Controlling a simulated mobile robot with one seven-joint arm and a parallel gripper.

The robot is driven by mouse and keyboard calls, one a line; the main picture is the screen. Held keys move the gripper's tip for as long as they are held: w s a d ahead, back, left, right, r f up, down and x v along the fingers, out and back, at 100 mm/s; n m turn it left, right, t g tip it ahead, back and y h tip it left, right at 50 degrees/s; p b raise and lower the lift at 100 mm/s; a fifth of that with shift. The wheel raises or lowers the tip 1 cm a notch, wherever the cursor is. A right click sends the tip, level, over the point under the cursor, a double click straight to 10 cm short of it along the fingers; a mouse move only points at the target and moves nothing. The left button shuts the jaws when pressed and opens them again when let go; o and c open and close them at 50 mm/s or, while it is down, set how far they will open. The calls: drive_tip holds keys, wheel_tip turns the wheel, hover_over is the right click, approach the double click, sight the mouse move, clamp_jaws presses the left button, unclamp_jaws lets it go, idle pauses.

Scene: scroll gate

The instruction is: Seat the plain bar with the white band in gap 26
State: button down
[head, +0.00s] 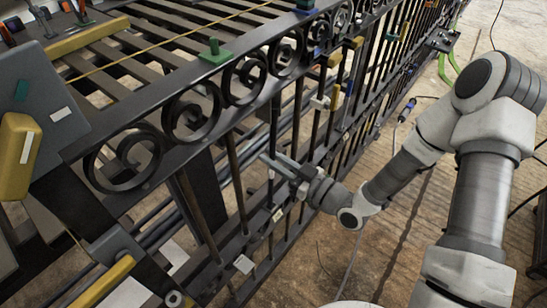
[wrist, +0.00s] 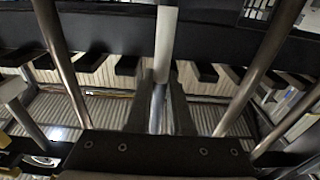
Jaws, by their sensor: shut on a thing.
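In the wrist view, a plain upright bar with a white band (wrist: 166,40) stands between the two fingers of my gripper (wrist: 161,72). The band covers its upper visible part, and bare grey metal shows below it between the fingers. In the head view, my gripper (head: 278,164) reaches to the gate's row of upright bars, below the scroll rail. There the held bar is hard to tell from its neighbours. Gap 26 cannot be picked out, since no readable number shows.
The dark gate frame with scrolls (head: 243,82) runs diagonally across the head view. In the wrist view, tilted-looking metal bars stand left (wrist: 62,65) and right (wrist: 262,65) of the held one. A slatted rack (head: 150,38) lies behind. The wooden floor (head: 330,250) at lower right is mostly clear.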

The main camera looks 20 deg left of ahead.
drive_tip(key=shift+w+a, duration=0.2)
drive_tip(key=shift+a, duration=0.35)
idle(0.4)
drive_tip(key=c, duration=0.7)
unclamp_jaws()
drive_tip(key=shift+c, duration=0.2)
drive_tip(key=shift+f, duration=0.1)
drive_tip(key=r+p+v, duration=0.1)
drive_tip(key=p+v, duration=0.1)
drive_tip(key=v, duration=1.5)
drive_tip(key=shift+d+f, duration=0.15)
drive_tip(key=shift+d, duration=0.05)
drive_tip(key=shift+w, duration=0.1)
